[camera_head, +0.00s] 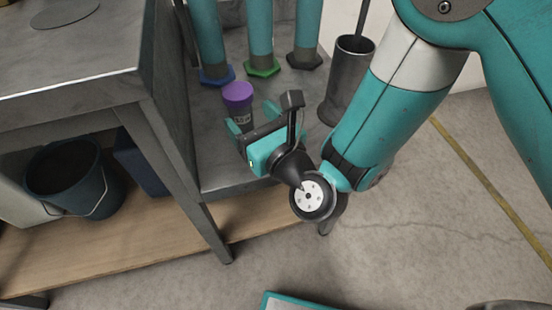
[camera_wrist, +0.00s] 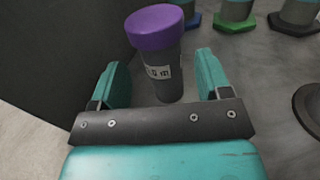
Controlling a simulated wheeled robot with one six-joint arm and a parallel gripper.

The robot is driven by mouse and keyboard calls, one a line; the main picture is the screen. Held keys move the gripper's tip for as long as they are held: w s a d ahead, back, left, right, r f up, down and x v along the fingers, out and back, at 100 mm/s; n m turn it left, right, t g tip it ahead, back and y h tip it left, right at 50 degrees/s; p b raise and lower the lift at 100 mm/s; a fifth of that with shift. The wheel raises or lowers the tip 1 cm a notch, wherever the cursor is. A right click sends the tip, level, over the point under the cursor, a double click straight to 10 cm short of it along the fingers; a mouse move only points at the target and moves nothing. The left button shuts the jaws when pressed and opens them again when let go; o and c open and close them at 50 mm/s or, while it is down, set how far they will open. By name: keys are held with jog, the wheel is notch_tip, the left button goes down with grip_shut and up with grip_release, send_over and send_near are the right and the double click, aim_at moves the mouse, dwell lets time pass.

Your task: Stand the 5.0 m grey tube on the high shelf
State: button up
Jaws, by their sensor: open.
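A dark grey tube (camera_head: 242,116) with a purple cap stands upright on a grey metal surface (camera_head: 228,170). The wrist view shows the tube (camera_wrist: 166,78) with a pale label, whose print is too small to read surely. My gripper (camera_head: 254,122) is open at the tube. In the wrist view the two teal fingers of my gripper (camera_wrist: 161,75) lie to the left and right of the tube, with a gap on each side. My gripper partly hides the tube in the head view. I cannot tell which surface is the high shelf.
Teal posts with blue (camera_head: 217,75), green (camera_head: 262,67) and dark (camera_head: 305,60) feet stand behind the tube. A dark metal cup (camera_head: 348,80) holding a rod stands to the right. A metal table (camera_head: 75,75) is at left, with a bucket (camera_head: 70,180) on the wooden board below.

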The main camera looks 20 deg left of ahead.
jog(key=b+v, duration=0.2)
jog(key=v, duration=0.4)
jog(key=shift+s+d+f+b, duration=0.1)
jog(key=shift+d+b, duration=0.05)
jog(key=shift+b, duration=0.25)
jog(key=shift+s+d, duration=0.4)
jog(key=shift+d, duration=0.05)
